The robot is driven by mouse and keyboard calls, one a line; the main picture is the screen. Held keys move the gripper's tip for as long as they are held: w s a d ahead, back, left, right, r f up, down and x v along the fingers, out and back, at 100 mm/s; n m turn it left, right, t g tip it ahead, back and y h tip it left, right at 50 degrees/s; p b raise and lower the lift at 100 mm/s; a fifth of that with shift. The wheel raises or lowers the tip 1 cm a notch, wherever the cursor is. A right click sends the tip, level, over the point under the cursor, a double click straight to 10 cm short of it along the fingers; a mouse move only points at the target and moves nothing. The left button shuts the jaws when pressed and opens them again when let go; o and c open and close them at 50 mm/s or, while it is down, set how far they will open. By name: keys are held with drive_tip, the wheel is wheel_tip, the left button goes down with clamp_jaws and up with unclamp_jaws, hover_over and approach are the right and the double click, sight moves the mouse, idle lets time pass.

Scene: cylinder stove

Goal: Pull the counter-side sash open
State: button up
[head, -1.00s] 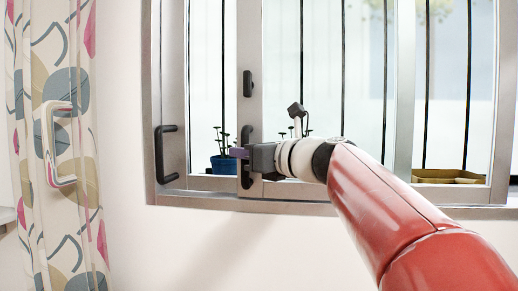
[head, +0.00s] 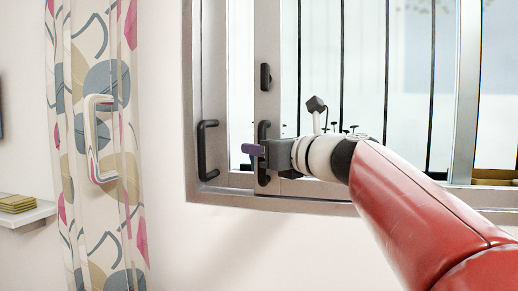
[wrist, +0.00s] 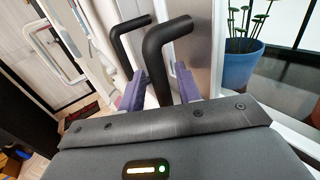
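The window has sliding grey-framed sashes. My gripper (head: 256,150) is at the black bar handle (head: 263,170) on the sash stile (head: 267,50) in the head view. In the wrist view the purple fingers of my gripper (wrist: 160,88) sit on both sides of the nearer black handle (wrist: 153,50), close against it, and appear shut on it. A second black handle (head: 203,150) is on the frame member to the left, and it also shows just beyond the held one in the wrist view (wrist: 125,35). A narrow strip of glass lies between the two uprights.
A patterned curtain (head: 125,200) with a white loop handle (head: 95,130) hangs at the left. A shelf (head: 30,213) with a small yellowish stack stands at the far left. A blue plant pot (wrist: 240,62) is right of the gripper in the wrist view. The wall below the window is clear.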

drive_tip(key=b+v, duration=0.1)
drive_tip(key=v, duration=0.6)
drive_tip(key=shift+s+d, duration=0.3)
drive_tip(key=s+f+n+g+h, duration=0.3)
drive_tip(key=s+f+n, duration=0.3)
drive_tip(key=f, duration=0.5)
drive_tip(key=s+f+n+g+h, duration=0.3)
drive_tip(key=f+n, duration=0.5)
drive_tip(key=f, duration=0.4)
drive_tip(key=s+d+f+n+g+h, duration=0.1)
drive_tip(key=s+d+f+n+h, duration=0.1)
drive_tip(key=s+f+n, duration=0.3)
drive_tip(key=s+d+f+n+g+h, duration=0.1)
drive_tip(key=s+d+f+n+h, duration=0.2)
drive_tip(key=f+n, duration=0.6)
drive_tip(key=s+d+f, duration=0.1)
drive_tip(key=s, duration=0.1)
drive_tip(key=shift+s+d+f+g, duration=0.25)
drive_tip(key=shift+s+f+g, duration=0.05)
drive_tip(key=shift+s+f, duration=0.1)
